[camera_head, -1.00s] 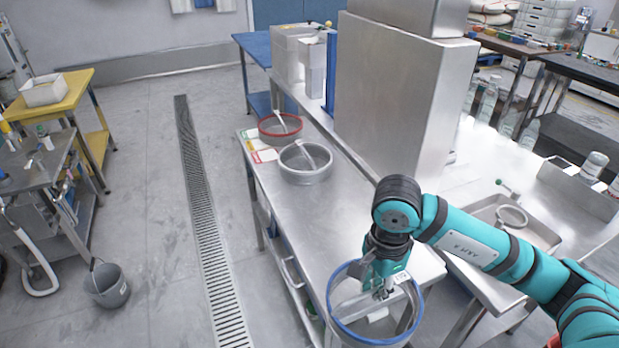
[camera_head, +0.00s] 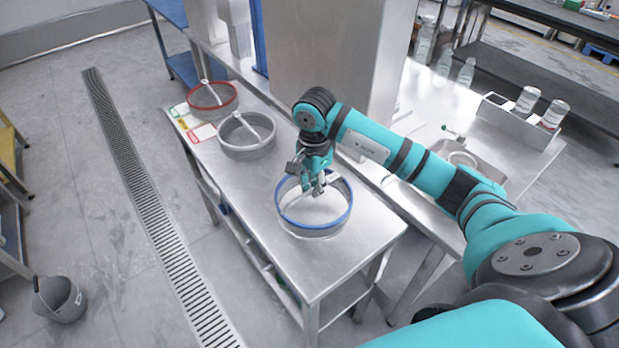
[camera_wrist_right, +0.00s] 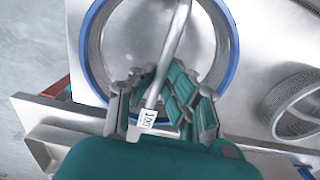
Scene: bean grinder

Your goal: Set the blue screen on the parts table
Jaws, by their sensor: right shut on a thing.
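The blue screen (camera_head: 316,229) is a round sieve with a blue rim and a bar handle across its top. In the head view it is at or just above the near part of the steel parts table (camera_head: 276,262); I cannot tell if it touches. My right gripper (camera_head: 318,188) is shut on the screen's handle. The right wrist view shows the gripper fingers (camera_wrist_right: 156,110) around the handle bar, with a small white tag beside them, and the blue rim (camera_wrist_right: 232,50) beyond. My left gripper is not in view.
A grey screen (camera_head: 247,150) and a red-rimmed screen (camera_head: 212,112) stand farther back on the same table, beside coloured cards (camera_head: 200,131). A tall steel cabinet (camera_head: 330,70) stands behind. A steel tray (camera_head: 482,170) lies to the right. The table's front corner is clear.

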